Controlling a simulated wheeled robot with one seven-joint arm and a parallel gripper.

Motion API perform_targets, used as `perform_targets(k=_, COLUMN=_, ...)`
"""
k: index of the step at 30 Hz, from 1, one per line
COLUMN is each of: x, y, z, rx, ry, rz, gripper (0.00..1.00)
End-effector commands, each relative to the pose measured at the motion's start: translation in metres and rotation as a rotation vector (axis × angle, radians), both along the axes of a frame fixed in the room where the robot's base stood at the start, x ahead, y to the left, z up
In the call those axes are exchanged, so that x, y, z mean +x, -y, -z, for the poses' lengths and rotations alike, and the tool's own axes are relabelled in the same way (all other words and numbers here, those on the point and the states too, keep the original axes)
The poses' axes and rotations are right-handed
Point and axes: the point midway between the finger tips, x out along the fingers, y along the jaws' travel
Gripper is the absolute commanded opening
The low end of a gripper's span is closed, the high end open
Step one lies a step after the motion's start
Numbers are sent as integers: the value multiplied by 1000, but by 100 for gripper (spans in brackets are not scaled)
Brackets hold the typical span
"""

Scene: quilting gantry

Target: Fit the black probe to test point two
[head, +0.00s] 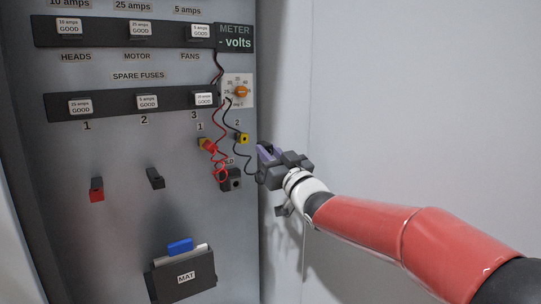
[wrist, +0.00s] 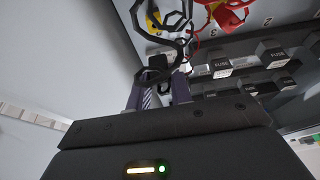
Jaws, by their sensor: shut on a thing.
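My gripper (head: 266,152) is at the right edge of the panel, right of and slightly below test point two. Test point two (head: 243,138) is a yellow socket with a dark centre under the label 2. In the wrist view, the purple fingers (wrist: 160,92) are shut on the black probe (wrist: 159,70). In the head view the probe is mostly hidden by the fingers. It appears apart from the socket. A black lead (head: 239,158) loops from the meter to my gripper. The red probe (head: 209,146) is at test point one (head: 201,142), a yellow socket.
A dark probe holder (head: 231,180) sits below the test points. The meter (head: 234,38) reads "- volts" above an orange dial (head: 241,91). Red and black leads hang in front of the panel. Fuse rows (head: 125,101) lie left. A plain wall (head: 420,90) is right.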

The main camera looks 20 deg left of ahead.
Motion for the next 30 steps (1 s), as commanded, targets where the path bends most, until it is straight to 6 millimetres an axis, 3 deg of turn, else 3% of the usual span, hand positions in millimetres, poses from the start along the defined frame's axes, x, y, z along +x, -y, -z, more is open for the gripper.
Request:
perform_targets(k=15, x=30, y=-36, z=-1, rx=1, ry=-1, rz=-2, gripper=0)
perform_targets(k=30, x=36, y=-41, z=0, rx=0, ry=-1, rz=0, gripper=0)
